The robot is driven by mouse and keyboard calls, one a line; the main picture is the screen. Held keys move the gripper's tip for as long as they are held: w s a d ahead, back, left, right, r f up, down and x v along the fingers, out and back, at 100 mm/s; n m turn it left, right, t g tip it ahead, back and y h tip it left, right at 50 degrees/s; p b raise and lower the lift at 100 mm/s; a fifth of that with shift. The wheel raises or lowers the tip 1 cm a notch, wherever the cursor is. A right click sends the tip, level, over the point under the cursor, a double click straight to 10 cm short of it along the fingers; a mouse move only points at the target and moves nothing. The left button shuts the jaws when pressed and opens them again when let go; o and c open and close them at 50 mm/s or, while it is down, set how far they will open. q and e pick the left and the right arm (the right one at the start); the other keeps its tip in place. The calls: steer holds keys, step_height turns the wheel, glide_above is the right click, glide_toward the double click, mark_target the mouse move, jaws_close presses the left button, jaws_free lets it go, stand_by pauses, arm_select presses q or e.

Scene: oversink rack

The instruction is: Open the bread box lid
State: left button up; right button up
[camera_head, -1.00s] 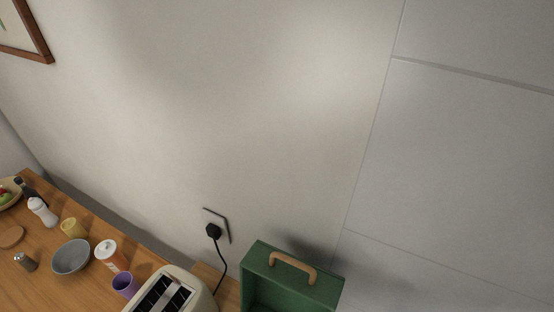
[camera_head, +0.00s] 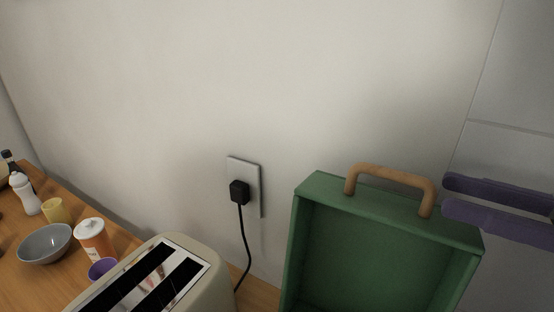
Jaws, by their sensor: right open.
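The green bread box (camera_head: 310,191) stands at the lower right against the wall. A tan wooden handle (camera_head: 392,174) arches over its top edge. Its front looks recessed inside a raised rim, and its lower part is cut off by the picture's bottom edge. I cannot tell how far the lid is open. My right gripper (camera_head: 447,196) comes in from the right edge with two purple fingers apart and nothing between them. Its fingertips are close to the right end of the handle in the picture; a small gap shows. My left gripper is out of view.
A cream toaster (camera_head: 205,267) stands left of the bread box. Its black plug (camera_head: 239,192) and cord are at the wall socket. A grey bowl (camera_head: 45,244), an orange-and-white canister (camera_head: 92,240), a purple cup (camera_head: 102,269) and a yellow cup (camera_head: 54,210) stand farther left on the wooden counter.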

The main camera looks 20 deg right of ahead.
mark_target(368, 170)
steer(key=x, duration=0.9)
steer(key=shift+s+r+b, duration=0.1)
steer(key=shift+b, duration=0.3)
jaws_close()
stand_by(0.9)
